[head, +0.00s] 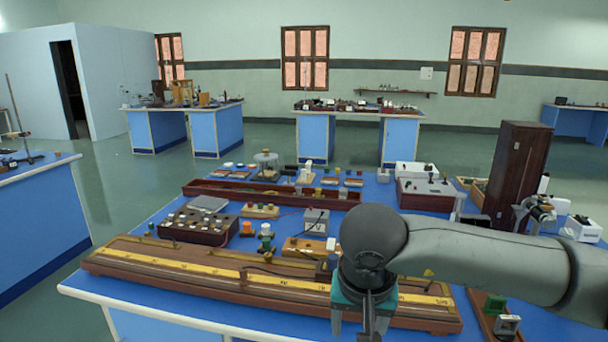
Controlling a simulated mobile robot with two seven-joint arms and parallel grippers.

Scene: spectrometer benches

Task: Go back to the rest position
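My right arm comes in from the right side of the head view and bends down over the front of the blue bench (130,285). Its gripper (366,322) points down in front of the long wooden metre-scale board (200,262) and covers part of its right half. The fingertips run to the bottom edge of the picture, so I cannot tell whether they are open or shut. I cannot see whether the gripper touches anything. My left gripper is not in view.
A resistance box (198,228), a grey meter (316,222) and a dark wooden cabinet (516,172) stand on the bench. A small device (507,325) lies at the front right, below my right forearm. Another blue bench (30,210) stands left across open floor.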

